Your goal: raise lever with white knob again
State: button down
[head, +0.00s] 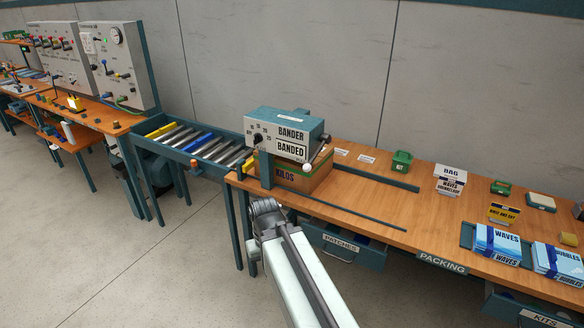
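The bander (290,128) is a teal machine with a pale front panel, standing at the near left end of the packing table. Its label plates read BANDER and BANDED. A short lever with a white knob (307,166) sits at its lower right side. The lever slants down and left, and the knob is near the top of the box. A cardboard box marked KILOS (300,177) sits under the bander. The end of my arm, with my gripper (264,206), is in front of the table edge, below and left of the knob and apart from it. Its fingers cannot be made out.
A roller conveyor (198,143) meets the table on the left. Guide rails (375,179) run along the tabletop. A green kit box (401,162), a bag box (450,178) and WAVES packs (497,244) stand to the right. An open PATCHES drawer (343,244) juts out below.

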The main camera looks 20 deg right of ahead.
aim_at(325, 137)
jog(key=u, duration=1.6)
jog(key=k, duration=0.75)
jog(key=z, duration=0.8)
jog(key=i, duration=1)
jog(key=u, duration=0.05)
